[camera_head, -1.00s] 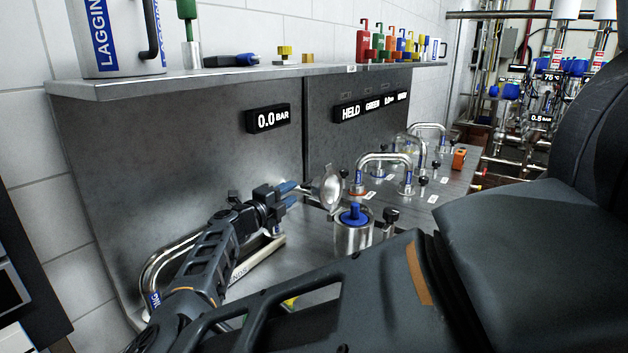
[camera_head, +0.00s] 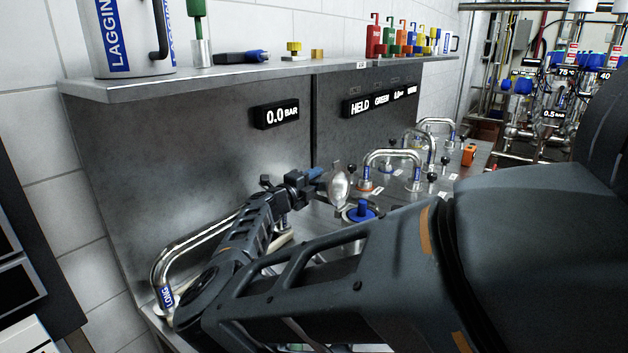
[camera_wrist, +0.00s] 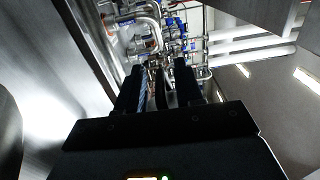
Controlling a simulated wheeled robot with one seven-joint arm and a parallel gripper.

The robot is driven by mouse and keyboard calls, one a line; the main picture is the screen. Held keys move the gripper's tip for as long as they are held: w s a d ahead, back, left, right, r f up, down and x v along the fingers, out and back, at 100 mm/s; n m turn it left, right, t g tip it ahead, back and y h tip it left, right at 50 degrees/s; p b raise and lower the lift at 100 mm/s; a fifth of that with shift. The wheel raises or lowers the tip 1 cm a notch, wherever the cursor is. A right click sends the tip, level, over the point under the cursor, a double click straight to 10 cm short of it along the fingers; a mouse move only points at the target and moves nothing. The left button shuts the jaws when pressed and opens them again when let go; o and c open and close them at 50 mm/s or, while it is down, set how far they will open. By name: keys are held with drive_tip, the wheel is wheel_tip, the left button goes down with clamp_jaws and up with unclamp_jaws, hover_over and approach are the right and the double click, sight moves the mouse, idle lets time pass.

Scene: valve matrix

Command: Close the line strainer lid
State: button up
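The strainer lid (camera_head: 340,187), a round silvery disc, stands raised beside the strainer body, its face turned partly to the camera in the head view. The strainer has a blue knob-like insert (camera_head: 361,209) in its mouth; my arm hides most of the body below. My gripper (camera_head: 319,175) is just left of and behind the lid, its blue fingertips close to the rim; contact cannot be told. In the wrist view the two fingers (camera_wrist: 159,85) stand apart, with a narrow dark upright shape between them that I cannot identify for sure.
Bent pipes with clamps (camera_head: 393,158) and black knobs stand right of the strainer. A steel back panel (camera_head: 180,160) rises close behind my arm. A shelf (camera_head: 230,75) above holds a lagging canister, coloured tags and small parts.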

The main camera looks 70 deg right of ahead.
clamp_jaws()
idle(0.4)
